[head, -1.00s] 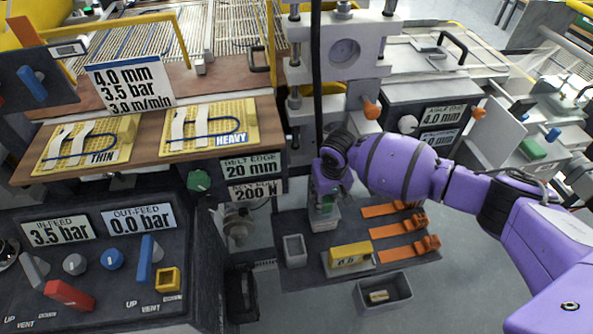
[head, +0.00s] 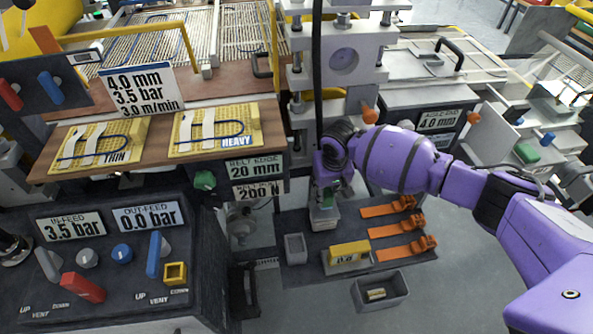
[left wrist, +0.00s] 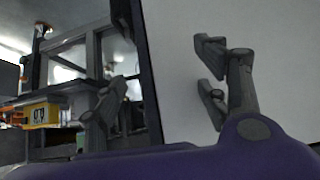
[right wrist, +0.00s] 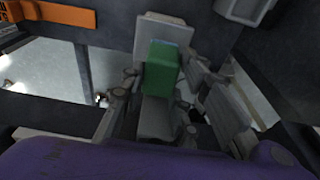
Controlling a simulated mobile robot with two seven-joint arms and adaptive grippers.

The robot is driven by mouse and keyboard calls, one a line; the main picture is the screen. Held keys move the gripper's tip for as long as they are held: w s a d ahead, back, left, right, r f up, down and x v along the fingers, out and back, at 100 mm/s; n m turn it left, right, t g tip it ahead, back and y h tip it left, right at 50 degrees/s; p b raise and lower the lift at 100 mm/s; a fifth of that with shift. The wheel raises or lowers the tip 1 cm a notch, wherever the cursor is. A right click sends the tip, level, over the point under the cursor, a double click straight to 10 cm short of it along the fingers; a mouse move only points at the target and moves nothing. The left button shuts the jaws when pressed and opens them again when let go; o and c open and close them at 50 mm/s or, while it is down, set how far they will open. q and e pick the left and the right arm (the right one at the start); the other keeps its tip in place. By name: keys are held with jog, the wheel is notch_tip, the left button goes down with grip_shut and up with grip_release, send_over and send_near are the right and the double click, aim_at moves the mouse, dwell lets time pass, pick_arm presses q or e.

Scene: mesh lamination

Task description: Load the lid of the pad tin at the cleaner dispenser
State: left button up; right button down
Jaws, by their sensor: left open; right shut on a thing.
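My right gripper (head: 327,188) points down over a light grey box (head: 323,217) on the low dark shelf. In the right wrist view its fingers (right wrist: 158,95) are closed around a green block (right wrist: 163,68), which stands against a pale grey body (right wrist: 164,30). I cannot tell whether the block is free of that body, or which part is the dispenser or the tin lid. The fingers hide much of the contact. My left gripper (left wrist: 165,90) is open and empty in its own wrist view, beside a pale panel (left wrist: 185,130); it is outside the head view.
Orange tools (head: 400,230) lie right of the grey box. A small grey cup (head: 296,248), a yellow block (head: 350,253) on a stand and a grey bin (head: 381,293) holding a small item stand in front. The control console (head: 110,260) is at left.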

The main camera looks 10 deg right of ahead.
aim_at(326, 190)
jog(key=shift+r+p, duration=0.8)
jog(key=shift+r, duration=1)
jog(key=shift+f, duration=0.1)
